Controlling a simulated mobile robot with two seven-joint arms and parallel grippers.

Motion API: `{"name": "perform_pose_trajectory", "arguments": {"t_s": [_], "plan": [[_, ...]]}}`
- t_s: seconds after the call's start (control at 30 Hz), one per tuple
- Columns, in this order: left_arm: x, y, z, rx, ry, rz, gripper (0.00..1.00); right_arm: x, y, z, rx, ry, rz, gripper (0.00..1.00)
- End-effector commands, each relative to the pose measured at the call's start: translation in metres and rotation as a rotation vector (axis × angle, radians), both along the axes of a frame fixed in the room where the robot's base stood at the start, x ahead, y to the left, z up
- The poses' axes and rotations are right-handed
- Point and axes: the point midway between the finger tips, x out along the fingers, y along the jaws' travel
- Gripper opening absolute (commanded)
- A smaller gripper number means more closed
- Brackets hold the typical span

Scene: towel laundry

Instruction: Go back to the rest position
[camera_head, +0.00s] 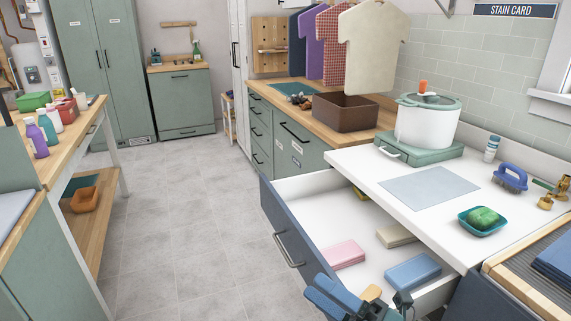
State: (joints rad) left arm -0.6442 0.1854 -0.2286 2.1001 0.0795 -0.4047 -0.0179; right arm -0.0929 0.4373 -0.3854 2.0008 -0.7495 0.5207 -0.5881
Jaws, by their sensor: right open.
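My right gripper (362,303) is at the bottom edge of the view, with blue and dark parts showing and the rest cut off. It is open, at the front of an open drawer (305,192), and I see nothing held in it. A small tan piece (371,292) shows close beside it; whether it touches the gripper is unclear. In the drawer lie a pink block (343,254), a cream block (396,235) and a blue block (413,271). My left gripper is not in view.
The drawer's blue front with its handle (288,250) juts into the aisle. The white counter (385,172) holds a white pot (427,125), a blue brush (510,177) and a teal dish (466,224) with a green sponge. The grey tiled floor (185,230) is clear.

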Motion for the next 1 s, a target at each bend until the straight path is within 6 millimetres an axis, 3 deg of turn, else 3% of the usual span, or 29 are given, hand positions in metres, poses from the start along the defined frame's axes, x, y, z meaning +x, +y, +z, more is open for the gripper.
{"name": "perform_pose_trajectory", "arguments": {"t_s": [0.07, 0.17, 0.3, 0.43, 0.63, 1.0], "plan": [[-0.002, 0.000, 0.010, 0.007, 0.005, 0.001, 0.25, 0.009, -0.022, -0.019, 0.226, 0.348, -0.125, 0.54], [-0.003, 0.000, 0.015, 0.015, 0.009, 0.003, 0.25, 0.007, -0.051, -0.068, 0.507, 0.777, -0.282, 0.54], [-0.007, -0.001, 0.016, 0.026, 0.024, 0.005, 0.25, -0.029, -0.076, -0.142, 0.837, 1.273, -0.472, 0.54], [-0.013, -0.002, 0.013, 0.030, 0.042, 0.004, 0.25, -0.067, -0.082, -0.186, 1.029, 1.555, -0.589, 0.54], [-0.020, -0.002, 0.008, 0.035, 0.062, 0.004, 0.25, -0.096, -0.082, -0.211, 1.150, 1.732, -0.668, 0.54], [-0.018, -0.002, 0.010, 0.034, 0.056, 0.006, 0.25, -0.098, -0.082, -0.213, 1.155, 1.740, -0.671, 0.54]]}}
